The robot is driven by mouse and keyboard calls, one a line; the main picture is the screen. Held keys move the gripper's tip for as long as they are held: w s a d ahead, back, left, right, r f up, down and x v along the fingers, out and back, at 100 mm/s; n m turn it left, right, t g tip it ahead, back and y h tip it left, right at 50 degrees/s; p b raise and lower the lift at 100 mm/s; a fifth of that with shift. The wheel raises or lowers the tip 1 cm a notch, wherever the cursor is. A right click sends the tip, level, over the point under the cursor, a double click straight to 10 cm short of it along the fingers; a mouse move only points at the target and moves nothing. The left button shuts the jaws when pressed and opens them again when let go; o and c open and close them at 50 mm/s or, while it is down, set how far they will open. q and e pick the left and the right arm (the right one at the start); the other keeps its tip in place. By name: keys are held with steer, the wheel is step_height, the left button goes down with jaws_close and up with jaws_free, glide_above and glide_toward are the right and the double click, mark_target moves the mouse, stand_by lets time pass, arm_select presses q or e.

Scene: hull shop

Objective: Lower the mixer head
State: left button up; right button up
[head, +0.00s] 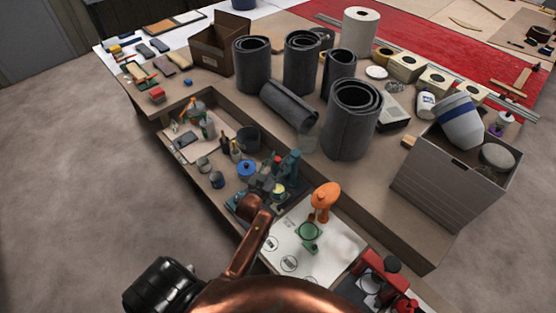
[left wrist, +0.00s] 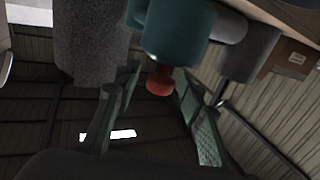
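A teal mixer (head: 289,163) stands on the lower shelf, its raised-looking head partly hidden by my left gripper (head: 267,178). In the left wrist view, a rounded teal part (left wrist: 178,32) with a red knob (left wrist: 160,81) shows beyond and between the fingers. My left gripper (left wrist: 155,110) is open there, fingers wide apart. I cannot tell whether either finger touches the mixer. My right gripper is not in view.
Several dark grey rolls (head: 352,118) stand on the higher table behind. A blue-lidded pot (head: 246,169) and small bottles are close on the left. A red machine (head: 372,286) is at the lower right. A grey bin (head: 448,190) stands at the right.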

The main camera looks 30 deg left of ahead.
arm_select(q)
jaws_close()
stand_by(0.5)
step_height(320, 180, down, 11)
steer(key=b, duration=0.5)
steer(key=shift+f, duration=0.1)
steer(key=shift+s+d, duration=0.1)
steer(key=shift+f, duration=0.1)
steer(key=shift+c, duration=1.6)
jaws_free()
steer(key=o, duration=0.3)
steer(key=shift+r, duration=0.2)
steer(key=shift+o, duration=0.2)
